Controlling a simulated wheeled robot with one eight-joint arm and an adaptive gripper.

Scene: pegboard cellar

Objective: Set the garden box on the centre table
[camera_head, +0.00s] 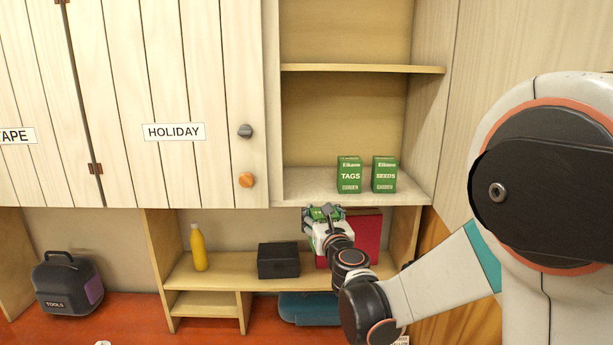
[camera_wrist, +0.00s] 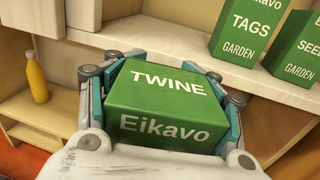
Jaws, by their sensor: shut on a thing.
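My gripper (camera_wrist: 162,108) is shut on a green box (camera_wrist: 155,102) marked TWINE and Eikavo, held between its two fingers in the wrist view. In the head view my gripper (camera_head: 323,213) is just below the front edge of the open shelf, and only a little of the green box shows there. Two more green boxes stand upright on that shelf: one marked TAGS and GARDEN (camera_head: 349,175) and one marked SEEDS (camera_head: 384,175). No centre table can be made out in either view.
The shelf board (camera_head: 310,186) is bare to the left of the boxes. Below are a yellow bottle (camera_head: 198,248), a black box (camera_head: 278,261), a red thing (camera_head: 367,236) behind my arm, a teal case (camera_head: 309,309) and a TOOLS bag (camera_head: 68,283). A HOLIDAY cabinet door (camera_head: 190,90) is closed.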

